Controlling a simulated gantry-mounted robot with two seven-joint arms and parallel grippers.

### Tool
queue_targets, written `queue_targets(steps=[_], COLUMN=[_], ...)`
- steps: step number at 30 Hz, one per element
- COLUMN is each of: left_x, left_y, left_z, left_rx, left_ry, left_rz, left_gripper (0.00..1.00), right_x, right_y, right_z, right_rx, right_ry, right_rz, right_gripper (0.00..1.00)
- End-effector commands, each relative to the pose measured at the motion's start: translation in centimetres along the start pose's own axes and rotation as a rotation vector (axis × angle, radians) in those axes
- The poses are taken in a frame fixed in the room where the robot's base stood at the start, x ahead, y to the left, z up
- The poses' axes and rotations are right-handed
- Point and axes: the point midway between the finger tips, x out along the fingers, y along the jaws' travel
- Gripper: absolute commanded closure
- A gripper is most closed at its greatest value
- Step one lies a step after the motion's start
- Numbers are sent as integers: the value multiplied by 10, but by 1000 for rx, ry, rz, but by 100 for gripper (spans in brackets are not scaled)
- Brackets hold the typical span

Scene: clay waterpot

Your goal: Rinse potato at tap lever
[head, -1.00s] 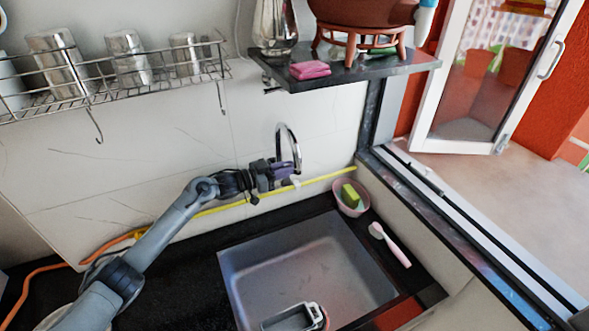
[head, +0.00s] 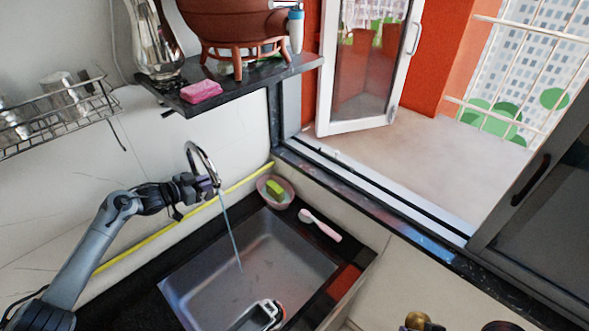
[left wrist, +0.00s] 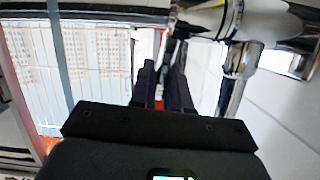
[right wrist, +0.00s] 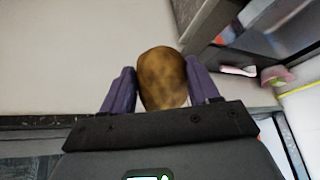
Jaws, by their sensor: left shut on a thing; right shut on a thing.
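The tap (head: 203,160) is a curved chrome spout at the back of the sink (head: 268,262). A thin stream of water (head: 231,235) runs from it into the basin. My left gripper (head: 212,188) is at the base of the tap, shut on what appears to be the tap lever; the lever itself is mostly hidden. In the left wrist view its fingers (left wrist: 163,82) are close together beside chrome. My right gripper (right wrist: 163,88) is shut on the brown, spotted potato (right wrist: 162,78). In the head view the potato (head: 417,320) shows at the bottom edge, right of the sink and away from the water.
A pink bowl (head: 268,194) with a green-yellow sponge and a pink-handled brush (head: 320,225) sit on the counter behind the sink. An open window lies at right.

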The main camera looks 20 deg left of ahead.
Motion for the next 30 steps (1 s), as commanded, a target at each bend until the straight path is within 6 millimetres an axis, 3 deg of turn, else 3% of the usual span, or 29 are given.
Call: queue_targets(steps=[2,3,6,20,30], left_x=[0,0,0,-9,-61], left_y=[0,0,0,0,0], left_z=[0,0,0,1,2], left_rx=[0,0,0,-1,2], left_ry=[0,0,0,0,-2], left_rz=[0,0,0,-1,-1], left_gripper=[100,78,63,63,63], right_x=[0,0,0,-1,-1], right_y=[0,0,0,0,0], right_z=[0,0,0,-1,-1], right_rx=[0,0,0,0,0], right_ry=[1,1,1,1,1], right_rz=[0,0,0,0,0], right_gripper=[73,73,73,73,73])
